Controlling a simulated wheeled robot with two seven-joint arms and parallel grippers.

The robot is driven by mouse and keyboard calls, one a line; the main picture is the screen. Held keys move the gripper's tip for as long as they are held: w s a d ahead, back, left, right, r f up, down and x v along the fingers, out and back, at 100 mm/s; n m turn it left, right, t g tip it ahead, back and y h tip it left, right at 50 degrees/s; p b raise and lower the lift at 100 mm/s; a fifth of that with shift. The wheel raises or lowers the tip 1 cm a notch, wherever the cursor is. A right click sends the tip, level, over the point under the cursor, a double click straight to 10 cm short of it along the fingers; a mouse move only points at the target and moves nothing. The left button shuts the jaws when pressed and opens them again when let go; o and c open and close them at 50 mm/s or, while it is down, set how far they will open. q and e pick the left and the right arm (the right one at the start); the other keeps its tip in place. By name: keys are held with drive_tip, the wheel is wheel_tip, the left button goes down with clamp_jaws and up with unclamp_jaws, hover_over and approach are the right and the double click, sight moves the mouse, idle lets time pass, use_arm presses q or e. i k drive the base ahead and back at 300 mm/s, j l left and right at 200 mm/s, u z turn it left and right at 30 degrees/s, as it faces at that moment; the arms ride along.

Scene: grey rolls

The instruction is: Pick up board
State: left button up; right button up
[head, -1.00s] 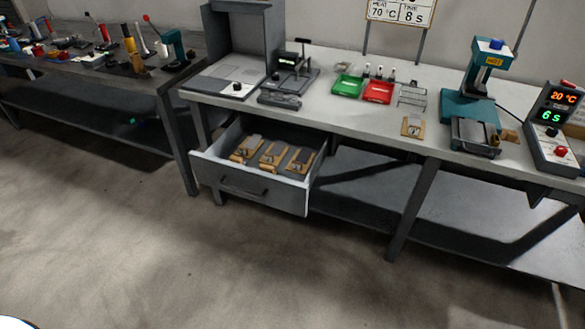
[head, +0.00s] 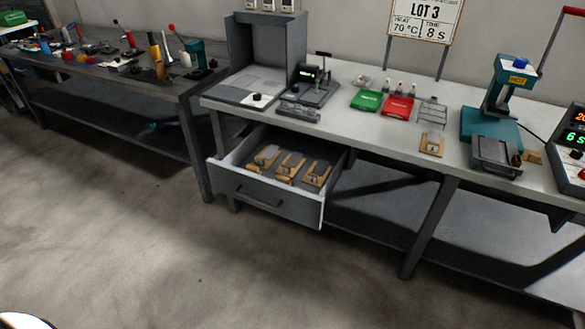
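Several small wooden boards with grey parts on them lie in the open drawer (head: 262,190) under the workbench. I can make out a left one (head: 264,157), a middle one (head: 290,166) and a right one (head: 317,175). A similar board (head: 432,144) lies on the bench top, left of the teal press. The pictures do not tell which of these is the task's board. Neither of my grippers is in view.
The bench top (head: 390,138) holds a grey booth (head: 268,45), a green tray (head: 366,100), a red tray (head: 397,107), a wire rack (head: 432,113), a teal press (head: 497,100) and a control box (head: 568,150). A cluttered dark bench (head: 100,72) stands left. The floor (head: 200,270) in front is clear.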

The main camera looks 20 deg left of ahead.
sight(291, 162)
drive_tip(key=i+l+u, duration=0.1)
drive_tip(key=i+u, duration=0.4)
drive_tip(key=i, duration=0.5)
